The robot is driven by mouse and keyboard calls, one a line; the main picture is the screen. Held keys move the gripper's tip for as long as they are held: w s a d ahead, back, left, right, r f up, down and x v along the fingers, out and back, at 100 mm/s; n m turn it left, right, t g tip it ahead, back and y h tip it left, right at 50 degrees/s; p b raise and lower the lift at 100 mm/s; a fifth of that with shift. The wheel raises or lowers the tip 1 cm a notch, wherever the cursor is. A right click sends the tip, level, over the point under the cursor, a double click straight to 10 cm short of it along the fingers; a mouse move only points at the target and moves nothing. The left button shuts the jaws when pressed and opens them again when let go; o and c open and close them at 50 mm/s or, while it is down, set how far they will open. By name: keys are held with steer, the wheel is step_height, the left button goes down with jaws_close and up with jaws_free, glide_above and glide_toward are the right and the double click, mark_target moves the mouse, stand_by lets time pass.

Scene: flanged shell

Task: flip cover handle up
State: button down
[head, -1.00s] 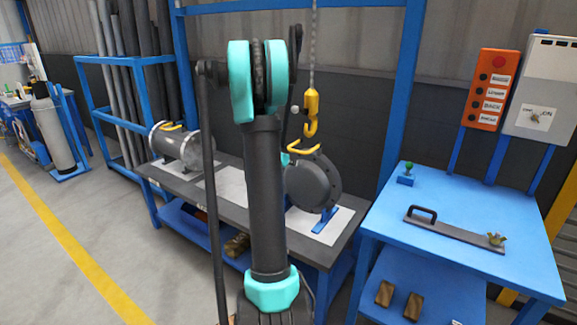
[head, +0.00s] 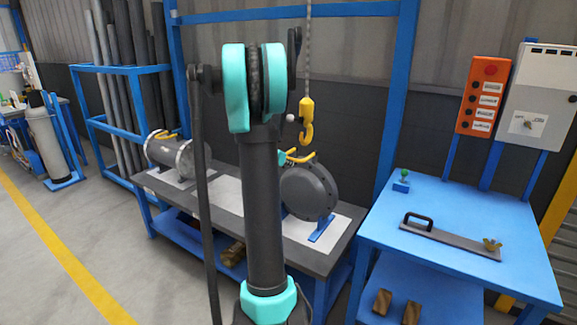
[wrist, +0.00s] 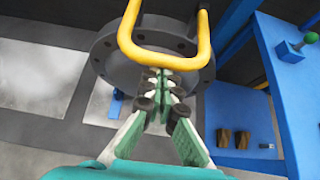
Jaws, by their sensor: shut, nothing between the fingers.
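The round dark grey flanged cover (head: 309,192) stands on a blue support on the bench. Its yellow handle (head: 301,157) sticks out at the top. In the wrist view the yellow U-shaped handle (wrist: 165,58) crosses in front of the bolted cover face (wrist: 107,50), its crossbar low. My gripper (wrist: 166,78) is shut and empty, with its fingertips just below the crossbar in the picture. I cannot tell whether they touch it. In the head view my arm hides most of the gripper; a bit of teal shows beside the handle.
A yellow hook (head: 307,122) hangs on a chain just above the cover. A grey flanged cylinder (head: 168,152) with a yellow handle lies at the bench's left. A blue table (head: 465,215) at right holds a plate with a black handle. A control panel (head: 483,97) stands behind it.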

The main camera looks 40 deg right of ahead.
steer(key=shift+r, duration=0.2)
steer(key=r, duration=0.2)
steer(key=d+r+y, duration=0.1)
steer(key=r, duration=0.2)
steer(key=d+r+g+y, duration=0.1)
steer(key=r, duration=0.1)
steer(key=shift+w+r, duration=0.2)
steer(key=shift+w, duration=0.2)
steer(key=shift+w+d+r, duration=0.2)
steer(key=shift+d+r, duration=0.15)
steer(key=shift+r, duration=0.15)
steer(key=shift+w+d+r, duration=0.15)
steer(key=shift+d+r, duration=0.2)
steer(key=shift+r, duration=0.15)
steer(key=v, duration=1.2)
steer(key=shift+d+r, duration=0.15)
steer(key=shift+d, duration=0.05)
steer(key=shift+s, duration=0.1)
